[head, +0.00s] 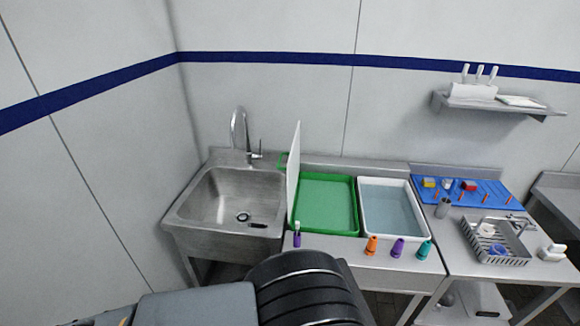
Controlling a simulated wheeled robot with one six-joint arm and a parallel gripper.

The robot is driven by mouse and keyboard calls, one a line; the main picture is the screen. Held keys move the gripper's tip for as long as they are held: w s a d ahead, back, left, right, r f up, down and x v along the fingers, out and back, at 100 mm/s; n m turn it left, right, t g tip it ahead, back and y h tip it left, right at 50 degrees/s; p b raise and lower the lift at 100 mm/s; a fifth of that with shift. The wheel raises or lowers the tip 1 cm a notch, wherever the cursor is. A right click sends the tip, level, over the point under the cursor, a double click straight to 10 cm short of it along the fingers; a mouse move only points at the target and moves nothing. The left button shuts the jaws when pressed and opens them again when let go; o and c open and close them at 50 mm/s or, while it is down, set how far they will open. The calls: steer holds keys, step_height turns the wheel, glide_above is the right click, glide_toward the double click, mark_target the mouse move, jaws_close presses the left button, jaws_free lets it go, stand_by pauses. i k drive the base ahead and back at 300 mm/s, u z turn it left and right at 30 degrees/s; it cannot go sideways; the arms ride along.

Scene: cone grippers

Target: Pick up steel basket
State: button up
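The steel basket (505,260) stands on the steel table at the right in the head view. It is a rectangular slatted basket. A white round item (486,230) and a blue-and-white item (498,250) lie in it. A metal bar or handle shows at its back right. My arm crosses the bottom of the view, well to the left of the basket. My gripper is not in view.
The sink (232,200) is at left, with an upright white board (294,175), green tray (326,203) and water-filled white tub (393,208) beside it. Orange (372,245), purple (397,248) and teal (424,250) cones line the front edge. A white bottle (552,252) stands right of the basket.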

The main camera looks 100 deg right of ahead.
mark_target(520, 256)
steer(key=z, duration=3.65)
steer(key=i, duration=0.5)
steer(key=k, duration=1)
steer(key=u, duration=1)
steer(key=i, duration=0.85)
steer(key=z, duration=2.95)
steer(key=i, duration=0.35)
steer(key=z, duration=0.05)
